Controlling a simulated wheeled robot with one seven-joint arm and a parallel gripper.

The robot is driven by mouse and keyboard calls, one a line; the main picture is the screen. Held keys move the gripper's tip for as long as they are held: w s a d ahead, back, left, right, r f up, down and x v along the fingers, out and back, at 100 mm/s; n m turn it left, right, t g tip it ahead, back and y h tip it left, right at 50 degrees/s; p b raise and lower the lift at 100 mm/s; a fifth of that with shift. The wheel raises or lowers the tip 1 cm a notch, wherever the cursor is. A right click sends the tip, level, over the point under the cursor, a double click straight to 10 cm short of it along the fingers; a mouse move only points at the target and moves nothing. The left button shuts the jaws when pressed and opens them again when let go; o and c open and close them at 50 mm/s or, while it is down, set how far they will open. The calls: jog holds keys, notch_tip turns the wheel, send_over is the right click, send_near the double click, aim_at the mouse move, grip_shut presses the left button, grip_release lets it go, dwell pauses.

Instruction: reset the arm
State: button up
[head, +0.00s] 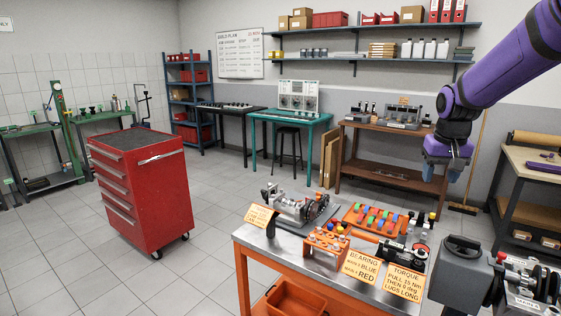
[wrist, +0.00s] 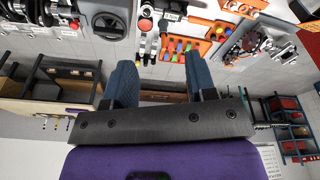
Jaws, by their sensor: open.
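My purple arm (head: 505,70) reaches in from the upper right of the head view. My gripper (head: 441,177) hangs from it, fingers pointing down, in the air above and behind the right part of the orange workbench. In the wrist view my gripper (wrist: 162,68) shows two blue fingers wide apart with nothing between them. The gripper touches nothing that I can see.
The orange workbench (head: 262,256) holds an engine assembly (head: 298,206), an orange tray (head: 347,214) of coloured parts and several signs (head: 404,282). A grey machine (head: 463,275) stands at right. A red tool cabinet (head: 140,185) stands left, with open floor around it.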

jog(key=s+a+r+n+t, duration=0.1)
jog(key=s+a+r, duration=0.25)
jog(key=s, duration=0.45)
jog(key=s+a+r+t, duration=0.1)
jog(key=s+a+r, duration=0.1)
jog(key=s+r, duration=0.35)
jog(key=s+a+f, duration=0.1)
jog(key=s, duration=0.8)
jog(key=s+a+f+n+t, duration=0.1)
jog(key=s+a, duration=0.1)
jog(key=s, duration=0.7)
jog(key=shift+f+y, duration=0.3)
jog(key=shift+y, duration=0.1)
